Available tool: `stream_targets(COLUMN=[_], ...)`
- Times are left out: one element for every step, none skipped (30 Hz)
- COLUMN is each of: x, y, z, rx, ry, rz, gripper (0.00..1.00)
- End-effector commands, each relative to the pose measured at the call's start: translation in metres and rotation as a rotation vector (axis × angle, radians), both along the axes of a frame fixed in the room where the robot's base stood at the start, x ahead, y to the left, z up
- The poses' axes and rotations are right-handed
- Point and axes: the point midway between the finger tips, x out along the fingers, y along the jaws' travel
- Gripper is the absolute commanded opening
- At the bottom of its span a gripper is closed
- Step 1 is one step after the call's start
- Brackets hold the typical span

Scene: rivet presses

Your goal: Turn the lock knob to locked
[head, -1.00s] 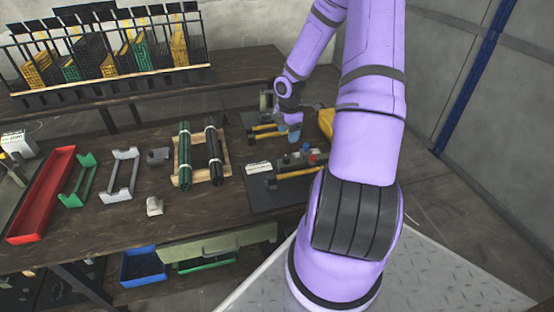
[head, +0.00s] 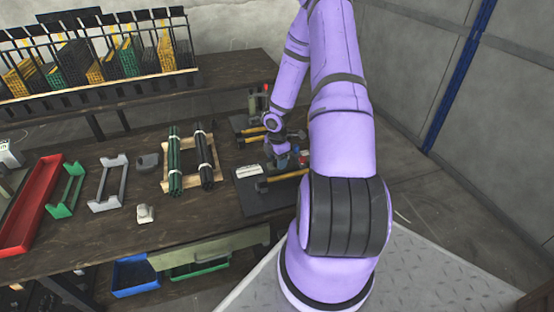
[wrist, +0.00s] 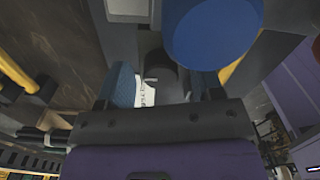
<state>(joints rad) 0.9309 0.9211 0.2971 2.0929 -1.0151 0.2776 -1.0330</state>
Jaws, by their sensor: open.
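My gripper (wrist: 163,88) is open, with its two blue-padded fingers apart in the wrist view. A dark round knob (wrist: 160,68) with a small pale mark shows between and just beyond the fingers. It looks like the lock knob; I cannot tell its setting or whether a finger touches it. A large blue round cap (wrist: 210,35) stands close to the camera, beside the knob. In the head view my gripper (head: 283,160) is low over the nearer rivet press (head: 252,199), and my arm hides much of that press.
A second press (head: 245,122) stands behind. A yellow-handled bar (head: 285,177) lies along the near press. To the left on the bench are tube bundles on a wooden rack (head: 188,180), grey and green brackets, and a red tray (head: 30,212). A wall is on the right.

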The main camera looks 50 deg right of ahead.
Motion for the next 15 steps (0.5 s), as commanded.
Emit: stream_targets(x=[-0.0001, -0.0001, -0.0001, 0.0000, -0.0001, 0.0000, -0.0001, -0.0001, -0.0001, -0.0001, -0.0001, -0.0001, -0.0001, 0.0000, -0.0001], y=[-0.0002, -0.0002, -0.0002, -0.0003, -0.0002, -0.0002, -0.0002, -0.0002, -0.0002, -0.0002, -0.0002, -0.0002, -0.0002, -0.0002, -0.0002], z=[-0.0006, -0.0007, -0.0007, -0.0006, -0.0006, -0.0005, -0.0005, -0.0005, -0.0005, -0.0004, -0.0004, -0.0004, -0.0004, -0.0004, -0.0004], rx=[0.000, 0.000, 0.000, 0.000, 0.000, 0.000, 0.000, 0.000, 0.000, 0.000, 0.000, 0.000, 0.000, 0.000, 0.000], ry=[0.000, 0.000, 0.000, 0.000, 0.000, 0.000, 0.000, 0.000, 0.000, 0.000, 0.000, 0.000, 0.000, 0.000, 0.000], rz=[0.000, 0.000, 0.000, 0.000, 0.000, 0.000, 0.000, 0.000, 0.000, 0.000, 0.000, 0.000, 0.000, 0.000, 0.000], gripper=[0.60, 0.60, 0.60, 0.60, 0.60, 0.60, 0.60, 0.54, 0.44, 0.37, 0.31, 0.21, 0.14, 0.11, 0.11])
